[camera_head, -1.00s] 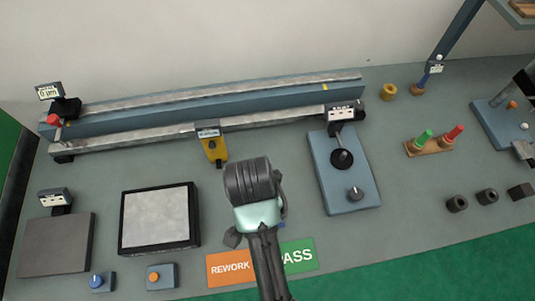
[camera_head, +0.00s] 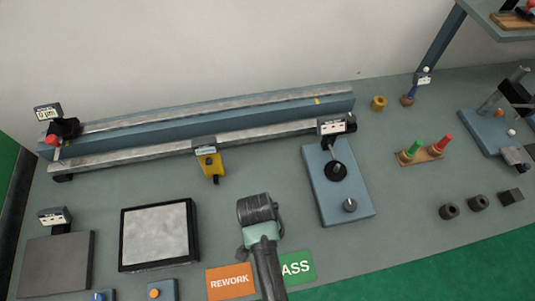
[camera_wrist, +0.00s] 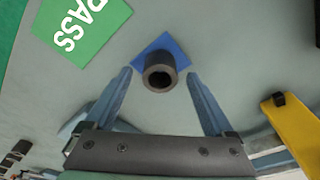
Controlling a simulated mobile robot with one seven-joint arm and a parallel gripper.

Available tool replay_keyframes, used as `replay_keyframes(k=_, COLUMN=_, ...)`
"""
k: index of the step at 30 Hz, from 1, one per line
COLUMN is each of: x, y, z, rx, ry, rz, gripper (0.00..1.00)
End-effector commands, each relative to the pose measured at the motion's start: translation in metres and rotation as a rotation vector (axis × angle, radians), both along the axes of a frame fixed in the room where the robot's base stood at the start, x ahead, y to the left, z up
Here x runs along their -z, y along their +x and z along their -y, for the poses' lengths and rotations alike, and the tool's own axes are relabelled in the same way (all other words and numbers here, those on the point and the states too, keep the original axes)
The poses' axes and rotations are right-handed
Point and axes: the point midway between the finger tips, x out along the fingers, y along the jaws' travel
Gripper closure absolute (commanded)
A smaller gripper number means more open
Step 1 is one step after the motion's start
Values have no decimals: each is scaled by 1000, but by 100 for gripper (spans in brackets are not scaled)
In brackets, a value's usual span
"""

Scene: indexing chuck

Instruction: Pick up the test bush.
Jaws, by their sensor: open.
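A dark grey, hollow round bush (camera_wrist: 160,70) stands on a blue square pad (camera_wrist: 172,42) in the wrist view. I take it to be the test bush. My gripper (camera_wrist: 159,78) is open, with one blue-grey finger on each side of the bush's near part. The fingertips look apart from the bush; their height relative to it is unclear. In the head view my arm covers this spot, so the bush and fingertips are hidden there.
A green PASS card (camera_head: 296,267) and an orange REWORK card (camera_head: 230,281) lie close by. A yellow block (camera_head: 209,164) stands before the long rail (camera_head: 200,116). A blue lever fixture (camera_head: 340,188) is at right. Several dark parts (camera_head: 477,203) lie farther right.

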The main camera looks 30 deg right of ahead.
Motion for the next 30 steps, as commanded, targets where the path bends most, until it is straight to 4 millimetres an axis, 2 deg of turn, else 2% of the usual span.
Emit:
replay_keyframes(k=6, x=16, y=1, z=2, rx=1, ry=0, rz=0, gripper=12)
replay_keyframes(k=13, x=17, y=1, z=2, rx=1, ry=0, rz=1, gripper=12)
replay_keyframes(k=14, x=17, y=1, z=2, rx=1, ry=0, rz=1, gripper=16)
replay_keyframes(k=28, x=17, y=1, z=2, rx=0, ry=0, rz=0, gripper=100)
replay_keyframes(k=30, x=17, y=1, z=2, rx=0, ry=0, rz=0, gripper=100)
